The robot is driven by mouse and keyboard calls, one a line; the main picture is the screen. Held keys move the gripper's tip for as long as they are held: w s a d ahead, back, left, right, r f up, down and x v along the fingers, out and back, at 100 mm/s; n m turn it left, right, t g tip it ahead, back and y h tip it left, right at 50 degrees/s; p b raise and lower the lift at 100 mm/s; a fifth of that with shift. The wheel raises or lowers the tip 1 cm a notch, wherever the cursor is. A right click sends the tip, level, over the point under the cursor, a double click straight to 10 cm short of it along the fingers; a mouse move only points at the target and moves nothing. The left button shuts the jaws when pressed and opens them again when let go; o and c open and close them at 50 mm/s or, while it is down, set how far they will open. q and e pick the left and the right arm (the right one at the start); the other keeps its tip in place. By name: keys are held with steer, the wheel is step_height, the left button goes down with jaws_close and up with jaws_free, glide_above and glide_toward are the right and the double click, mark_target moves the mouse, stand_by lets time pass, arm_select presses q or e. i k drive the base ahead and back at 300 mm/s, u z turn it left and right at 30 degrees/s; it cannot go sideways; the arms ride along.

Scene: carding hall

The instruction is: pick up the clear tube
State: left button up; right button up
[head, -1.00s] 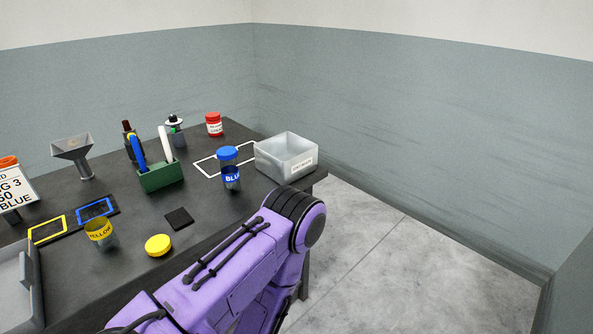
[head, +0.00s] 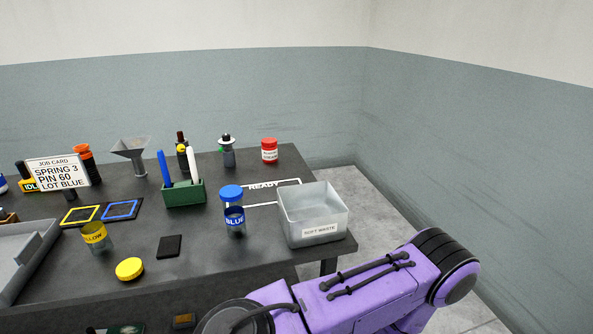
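I cannot pick out with certainty which thing is the clear tube. Two see-through cylindrical containers stand upright on the dark table (head: 260,255). One is a container with a yellow label (head: 95,236), open at the top, at the left. The other is a container with a blue label (head: 235,222) and a blue cap on it, near the middle. A loose yellow cap (head: 130,269) lies near the front edge. Neither of my grippers is in view; only a purple link of my own arm shows at the lower right.
A translucent soft waste bin (head: 313,212) stands at the table's right end beside a white READY outline. A green holder (head: 184,194) carries a blue and a white pen. A funnel (head: 131,150), bottles, a red-lidded jar (head: 269,151) and a job card (head: 58,172) stand behind.

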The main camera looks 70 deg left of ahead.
mark_target(235, 214)
steer(key=u, duration=0.1)
steer(key=i, duration=1.75)
steer(key=u, duration=3.45)
